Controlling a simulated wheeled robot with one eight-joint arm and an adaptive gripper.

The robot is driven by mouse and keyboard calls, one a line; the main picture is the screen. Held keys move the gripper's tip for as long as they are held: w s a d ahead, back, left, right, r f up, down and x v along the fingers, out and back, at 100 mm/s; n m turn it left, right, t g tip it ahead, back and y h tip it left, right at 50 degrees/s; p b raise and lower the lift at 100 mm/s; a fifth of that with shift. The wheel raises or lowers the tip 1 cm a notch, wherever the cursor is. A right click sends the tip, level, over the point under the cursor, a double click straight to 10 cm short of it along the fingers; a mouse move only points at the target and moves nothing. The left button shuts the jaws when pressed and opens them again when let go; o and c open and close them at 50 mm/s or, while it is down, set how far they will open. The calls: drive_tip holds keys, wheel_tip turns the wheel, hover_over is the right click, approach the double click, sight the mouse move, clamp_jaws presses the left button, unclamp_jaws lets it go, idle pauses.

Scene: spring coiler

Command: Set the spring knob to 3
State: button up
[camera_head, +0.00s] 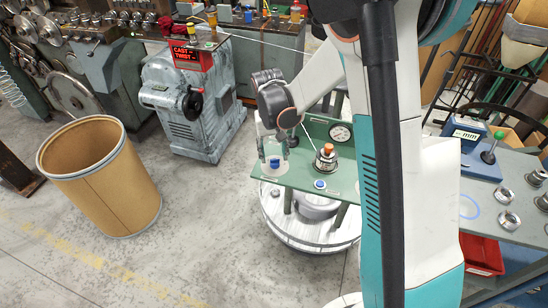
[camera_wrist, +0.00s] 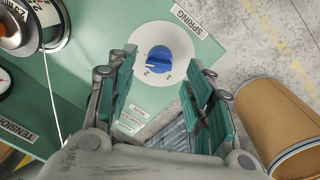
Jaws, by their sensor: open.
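The spring knob (camera_wrist: 160,59) is a blue knob on a round white dial (camera_wrist: 143,39), beside a label reading SPRING in the wrist view. Small numerals, including a 1 and a 2, are printed on the dial. A short white mark shows on the knob's left part; I cannot surely tell which number it points at. My gripper (camera_wrist: 159,70) is open and empty, with one finger on each side of the knob and clear gaps between. In the head view my gripper (camera_head: 273,148) hangs just above the blue knob (camera_head: 275,162) on the green panel (camera_head: 305,180).
A gauge (camera_head: 340,132) and a wire spool (camera_head: 326,160) stand on the panel right of the knob. A brown barrel (camera_head: 100,185) stands on the floor to the left. A grey machine (camera_head: 190,105) with a red CAST sign is behind.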

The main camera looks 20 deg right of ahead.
sight(272, 160)
wheel_tip(272, 160, up, 8)
drive_tip(key=shift+a+r, duration=0.15)
drive_tip(key=shift+a, duration=0.1)
drive_tip(key=shift+r, duration=0.1)
idle(0.4)
drive_tip(key=s+r+n+t, duration=0.1)
drive_tip(key=s+r+t, duration=0.2)
drive_tip(key=s+r, duration=0.8)
drive_tip(key=s+n+t, duration=0.1)
drive_tip(key=s+t, duration=0.3)
drive_tip(key=s, duration=0.8)
drive_tip(key=shift+d+r+y, duration=0.3)
drive_tip(key=shift+d+r, duration=0.05)
drive_tip(key=shift+d, duration=0.1)
